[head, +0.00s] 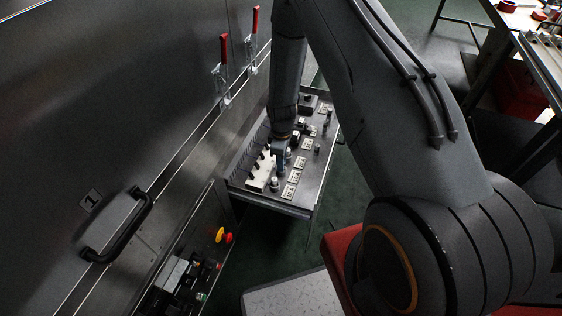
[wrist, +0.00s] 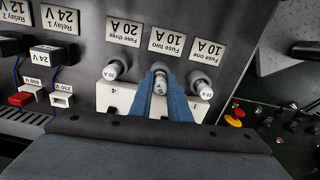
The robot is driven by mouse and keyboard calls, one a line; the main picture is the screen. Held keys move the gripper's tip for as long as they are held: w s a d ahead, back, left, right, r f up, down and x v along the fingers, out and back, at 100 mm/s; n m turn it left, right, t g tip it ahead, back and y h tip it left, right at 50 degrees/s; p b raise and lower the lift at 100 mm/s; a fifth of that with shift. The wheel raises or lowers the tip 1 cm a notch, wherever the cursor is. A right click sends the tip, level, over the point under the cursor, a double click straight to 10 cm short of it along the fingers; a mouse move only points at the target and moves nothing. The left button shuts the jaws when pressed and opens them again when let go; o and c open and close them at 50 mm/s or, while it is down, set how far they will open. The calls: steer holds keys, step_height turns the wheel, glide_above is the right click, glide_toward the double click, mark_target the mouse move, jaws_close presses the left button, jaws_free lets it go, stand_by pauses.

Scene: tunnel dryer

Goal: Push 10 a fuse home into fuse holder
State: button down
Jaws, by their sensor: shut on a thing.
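In the wrist view my gripper's two blue fingers (wrist: 163,98) are shut on a pale fuse (wrist: 160,84) under the upside-down "Fuse two 10 A" label (wrist: 167,42). The fuse is in line with the middle fuse holder, which the fuse and fingers mostly hide; I cannot tell how deep it sits. The fuse three holder (wrist: 115,70) on the left and the fuse one holder (wrist: 202,84) on the right each show a capped fuse.
A white numbered strip (wrist: 116,94) lies close below the fuses. Relays (wrist: 52,55) stand to the left. In the head view the panel drawer (head: 268,204) sticks out beside the steel dryer wall (head: 110,110). A yellow and red button (head: 222,236) sits nearer.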

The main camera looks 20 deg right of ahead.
steer(key=shift+f, duration=0.35)
steer(key=c, duration=1.6)
jaws_free()
steer(key=shift+r, duration=3.95)
